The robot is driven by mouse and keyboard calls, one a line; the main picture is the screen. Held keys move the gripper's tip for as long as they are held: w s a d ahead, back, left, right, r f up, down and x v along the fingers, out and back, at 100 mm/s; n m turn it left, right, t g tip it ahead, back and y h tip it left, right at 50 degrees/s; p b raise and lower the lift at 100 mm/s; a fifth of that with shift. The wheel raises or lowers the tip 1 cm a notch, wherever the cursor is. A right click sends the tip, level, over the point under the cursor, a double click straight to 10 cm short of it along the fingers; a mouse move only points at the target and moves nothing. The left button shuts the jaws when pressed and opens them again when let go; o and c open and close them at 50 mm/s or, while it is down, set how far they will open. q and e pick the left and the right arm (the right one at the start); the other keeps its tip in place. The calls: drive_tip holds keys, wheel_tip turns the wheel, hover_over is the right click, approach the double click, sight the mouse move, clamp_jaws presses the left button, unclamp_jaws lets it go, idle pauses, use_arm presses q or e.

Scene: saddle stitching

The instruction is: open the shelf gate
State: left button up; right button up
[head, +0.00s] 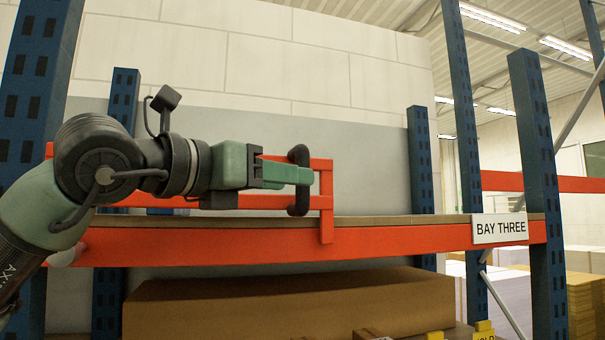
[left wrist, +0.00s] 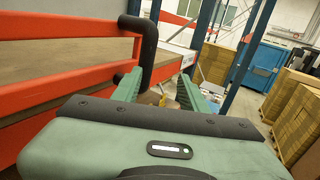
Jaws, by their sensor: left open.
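The shelf gate (head: 326,205) is a red-orange frame of two rails and an end post, standing along the front of the shelf. It looks shut across the opening. It also shows at the left of the left wrist view (left wrist: 70,48). Its black upright handle (head: 299,154) is near the end post, and shows in the left wrist view (left wrist: 149,45). My left gripper (head: 292,175) is open at the handle. In the left wrist view, the handle stands close to the left finger, which hides part of its lower end; contact is unclear. My right gripper is out of view.
The orange shelf beam (head: 400,239) runs below the gate, with a "BAY THREE" sign (head: 499,228) at its right. Blue uprights (head: 540,170) flank the bay. A large brown box (head: 290,305) lies below. Stacked cartons (left wrist: 297,105) stand at the right of the left wrist view.

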sight(303, 202)
use_arm(q)
drive_tip(key=shift+n+t+y, duration=0.4)
drive_tip(key=shift+t+y, duration=0.2)
drive_tip(key=shift+y, duration=0.2)
drive_tip(key=w+p, duration=0.1)
drive_tip(key=w+d+r+p, duration=0.1)
drive_tip(key=w, duration=0.1)
drive_tip(key=w+d+p, duration=0.1)
drive_tip(key=w, duration=0.1)
drive_tip(key=shift+w+r+p, duration=0.25)
drive_tip(key=shift+r+p, duration=0.05)
drive_tip(key=shift+r, duration=0.1)
drive_tip(key=shift+w+d+f, duration=0.1)
drive_tip(key=shift+w+d, duration=0.35)
clamp_jaws()
